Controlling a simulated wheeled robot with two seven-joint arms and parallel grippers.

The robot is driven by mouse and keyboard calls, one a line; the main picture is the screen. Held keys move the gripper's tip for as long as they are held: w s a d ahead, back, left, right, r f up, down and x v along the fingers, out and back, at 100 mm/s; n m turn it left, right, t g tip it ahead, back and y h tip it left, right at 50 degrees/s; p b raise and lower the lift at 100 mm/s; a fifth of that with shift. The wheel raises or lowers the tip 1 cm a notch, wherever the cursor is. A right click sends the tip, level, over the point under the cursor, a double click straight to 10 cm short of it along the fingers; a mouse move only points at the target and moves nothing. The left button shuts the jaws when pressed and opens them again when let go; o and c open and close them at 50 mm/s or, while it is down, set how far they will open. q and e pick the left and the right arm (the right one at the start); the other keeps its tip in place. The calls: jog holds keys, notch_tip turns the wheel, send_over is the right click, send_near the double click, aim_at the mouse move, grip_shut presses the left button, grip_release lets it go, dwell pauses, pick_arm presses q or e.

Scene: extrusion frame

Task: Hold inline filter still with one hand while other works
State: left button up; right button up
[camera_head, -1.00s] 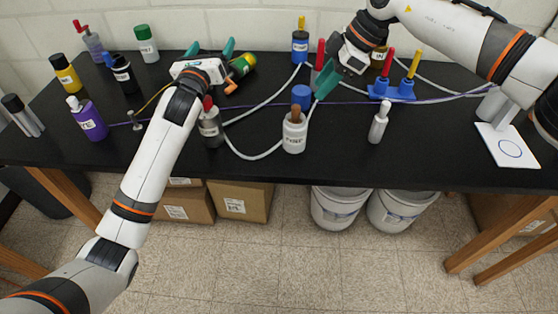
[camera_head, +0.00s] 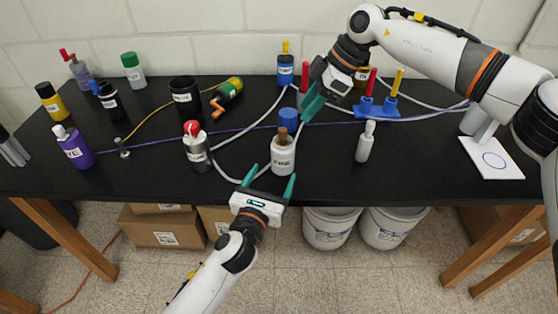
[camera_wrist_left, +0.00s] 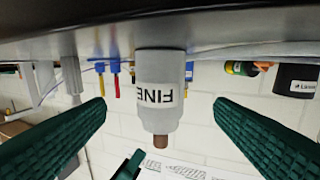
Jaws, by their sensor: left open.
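A pale grey cylinder labelled FINE (camera_head: 283,158), which looks like the inline filter, stands upright on the black table with a brown top. It appears upside down in the left wrist view (camera_wrist_left: 160,92), between my spread left fingers. My left gripper (camera_head: 270,180) is open, just in front of the cylinder at the table's front edge, and does not visibly grip it. My right gripper (camera_head: 309,99) is behind and above the cylinder, near a blue cylinder (camera_head: 288,115). One right fingertip shows clearly; whether it is open or shut is hidden.
A red-capped bottle (camera_head: 197,148) stands left of the filter, with clear tubing curving between them. A white bottle (camera_head: 365,142) and a blue stand (camera_head: 377,109) are to the right. A purple cord crosses the table.

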aim_at(285, 150)
pick_arm(q)
jog(key=x, duration=1)
jog(key=shift+w, duration=0.15)
jog(key=shift+c, duration=0.6)
jog(key=c, duration=1)
